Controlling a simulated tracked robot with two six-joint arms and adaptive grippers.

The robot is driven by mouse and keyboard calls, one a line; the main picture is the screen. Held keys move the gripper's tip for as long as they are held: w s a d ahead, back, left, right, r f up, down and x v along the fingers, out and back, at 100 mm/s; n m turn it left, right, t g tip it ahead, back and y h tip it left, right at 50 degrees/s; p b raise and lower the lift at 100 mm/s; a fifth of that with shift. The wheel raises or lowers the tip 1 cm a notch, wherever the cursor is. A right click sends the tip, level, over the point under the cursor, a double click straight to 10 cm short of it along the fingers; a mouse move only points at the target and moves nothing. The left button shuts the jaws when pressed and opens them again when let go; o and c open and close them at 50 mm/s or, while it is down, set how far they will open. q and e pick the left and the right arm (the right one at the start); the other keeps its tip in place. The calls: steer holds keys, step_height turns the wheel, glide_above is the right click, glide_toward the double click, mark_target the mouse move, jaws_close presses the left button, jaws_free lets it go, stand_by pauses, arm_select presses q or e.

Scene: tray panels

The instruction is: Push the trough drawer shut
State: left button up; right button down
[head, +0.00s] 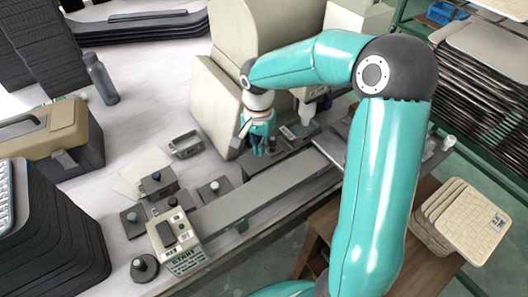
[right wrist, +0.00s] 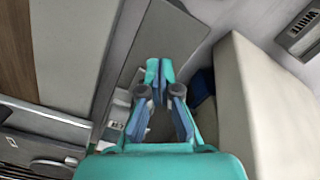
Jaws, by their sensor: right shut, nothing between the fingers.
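My right gripper (head: 259,150) reaches down beside the beige machine (head: 215,105), over the far part of a long grey trough (head: 265,190). Its fingers are shut and empty. In the right wrist view the closed fingertips (right wrist: 158,75) are in front of the long grey surface (right wrist: 150,40), with the pale machine body (right wrist: 265,105) to their right. I cannot tell whether the fingertips touch anything. Which part of the trough is its drawer, and how far it stands out, I cannot make out. My left gripper is not in view.
A beige labelled box (head: 178,243) stands at the trough's near end. Small dark knobbed blocks (head: 153,185) and a metal handle piece (head: 185,145) lie on the white table. A beige and grey case (head: 50,140) and black stacked trays (head: 50,230) are at left. Panel stacks (head: 465,215) stand at right.

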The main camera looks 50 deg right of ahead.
step_height(320, 180, up, 6)
steer(key=p, duration=0.4)
steer(key=shift+r, duration=0.2)
stand_by(0.4)
